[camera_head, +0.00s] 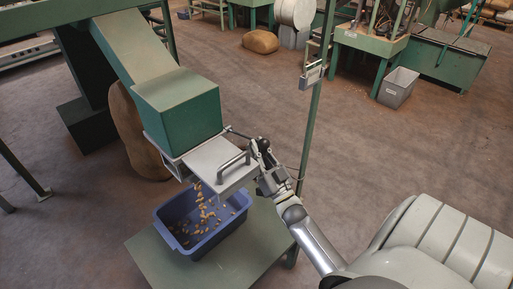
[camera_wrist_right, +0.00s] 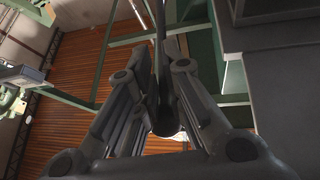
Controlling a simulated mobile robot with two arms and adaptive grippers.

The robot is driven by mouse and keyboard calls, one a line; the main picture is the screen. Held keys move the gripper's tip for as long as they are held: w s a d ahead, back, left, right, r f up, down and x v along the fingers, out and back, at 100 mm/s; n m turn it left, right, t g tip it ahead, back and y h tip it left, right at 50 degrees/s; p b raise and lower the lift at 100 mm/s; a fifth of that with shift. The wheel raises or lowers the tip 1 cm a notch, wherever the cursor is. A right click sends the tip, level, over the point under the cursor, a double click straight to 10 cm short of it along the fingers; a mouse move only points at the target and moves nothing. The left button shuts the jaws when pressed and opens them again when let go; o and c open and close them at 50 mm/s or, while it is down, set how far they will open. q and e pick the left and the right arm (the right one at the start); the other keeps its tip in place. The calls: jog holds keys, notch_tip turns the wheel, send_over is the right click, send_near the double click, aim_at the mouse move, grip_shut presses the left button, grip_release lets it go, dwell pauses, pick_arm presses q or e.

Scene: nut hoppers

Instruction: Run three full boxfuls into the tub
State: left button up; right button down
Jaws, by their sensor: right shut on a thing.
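The green metering box (camera_head: 178,108) hangs at the foot of a sloping chute (camera_head: 133,45). A pale metal plate with a bar handle (camera_head: 235,163) sticks out under it. Nuts (camera_head: 203,200) are falling from beneath into the blue tub (camera_head: 165,228), where some lie on the bottom. My right gripper (camera_head: 262,152) is beside the plate, at the end of a thin dark lever (camera_head: 238,133) from the box. In the right wrist view the fingers (camera_wrist_right: 160,105) are shut around this dark lever (camera_wrist_right: 161,60). My left gripper is not in view.
The tub stands on a green table (camera_head: 150,252). A green post (camera_head: 313,120) with a small sign rises right of my gripper. A sack (camera_head: 130,135) stands behind the box. A grey bin (camera_head: 398,88) and green machines stand farther back. The floor at right is open.

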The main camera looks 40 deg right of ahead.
jog(key=shift+s+d+r, duration=0.1)
jog(key=shift+d+r, duration=0.25)
jog(key=shift+r, duration=0.1)
dwell(0.3)
jog(key=c, duration=1.1)
grip_release()
jog(key=shift+s+d+f+h, duration=0.15)
jog(key=shift+s+h, duration=0.05)
jog(key=shift+h, duration=0.1)
jog(key=shift+w+a+f, duration=0.1)
jog(key=shift+a, duration=0.1)
jog(key=v, duration=1.2)
jog(key=shift+d, duration=0.1)
